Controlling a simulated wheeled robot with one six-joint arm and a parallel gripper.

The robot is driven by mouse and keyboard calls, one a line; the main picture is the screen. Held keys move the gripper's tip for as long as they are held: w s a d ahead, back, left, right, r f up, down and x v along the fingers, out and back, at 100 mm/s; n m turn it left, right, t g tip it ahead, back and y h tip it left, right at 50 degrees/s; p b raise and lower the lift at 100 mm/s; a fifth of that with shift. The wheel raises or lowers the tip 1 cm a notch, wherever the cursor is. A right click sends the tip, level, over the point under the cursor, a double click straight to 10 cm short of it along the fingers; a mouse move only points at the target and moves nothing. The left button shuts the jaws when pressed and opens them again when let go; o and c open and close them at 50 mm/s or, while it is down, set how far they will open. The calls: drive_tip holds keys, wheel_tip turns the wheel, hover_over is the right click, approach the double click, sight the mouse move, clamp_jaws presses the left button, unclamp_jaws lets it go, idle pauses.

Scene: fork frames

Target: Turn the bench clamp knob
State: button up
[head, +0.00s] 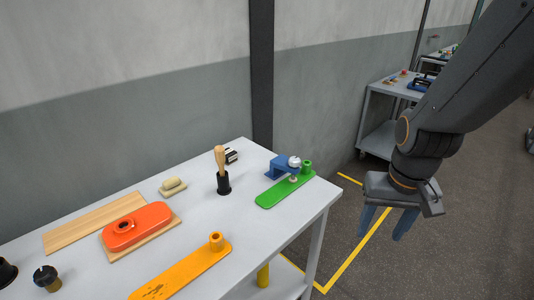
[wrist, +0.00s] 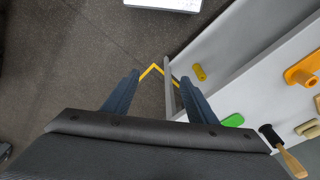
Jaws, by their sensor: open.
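A blue bench clamp (head: 283,167) with a silver round knob (head: 294,162) stands near the right end of the white table, over a green plate (head: 272,196) with a green post. My gripper (head: 380,236) is open and empty, fingers pointing down, over the floor to the right of the table and apart from the clamp. In the wrist view my gripper (wrist: 159,77) has its fingers spread over the floor beside the table. A part of the green plate (wrist: 233,120) shows there. I cannot make out the clamp or its knob in that view.
A wooden-handled tool stands in a black holder (head: 223,183) left of the clamp. An orange-red block (head: 137,227) and a yellow-orange plate (head: 185,272) lie further left. A yellow cylinder (head: 263,275) is on the lower shelf. A grey cart (head: 377,108) stands behind. Floor is clear below my gripper.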

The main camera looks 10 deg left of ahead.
drive_tip(key=w+a+r+m+p, duration=0.1)
drive_tip(key=w+a+r+m, duration=0.1)
drive_tip(key=w, duration=0.4)
drive_tip(key=w+a+r+m+p, duration=0.1)
drive_tip(key=w+a+m, duration=0.1)
drive_tip(key=w, duration=0.4)
drive_tip(key=r+m+g+p, duration=0.2)
drive_tip(key=m+g+p, duration=0.1)
drive_tip(key=m, duration=0.8)
hover_over(293, 158)
drive_tip(key=shift+w+d+f, duration=0.1)
drive_tip(key=shift+d+f, duration=0.1)
drive_tip(key=shift+d, duration=0.15)
drive_tip(key=shift+w+a+m, duration=0.2)
drive_tip(key=shift+a+m, duration=0.05)
drive_tip(key=shift+m, duration=0.15)
drive_tip(key=shift+a+f, duration=0.1)
drive_tip(key=shift+f, duration=0.15)
drive_tip(key=f+p, duration=0.1)
drive_tip(key=f, duration=0.1)
drive_tip(key=f+p, duration=0.1)
drive_tip(key=f, duration=0.1)
drive_tip(key=f+p, duration=0.1)
drive_tip(key=f, duration=0.2)
drive_tip(key=shift+s+f+p, duration=0.1)
drive_tip(key=shift+s+p, duration=0.2)
drive_tip(key=shift+s, duration=0.05)
drive_tip(key=c, duration=1.1)
drive_tip(key=shift+o, duration=0.2)
drive_tip(key=shift+b, duration=0.4)
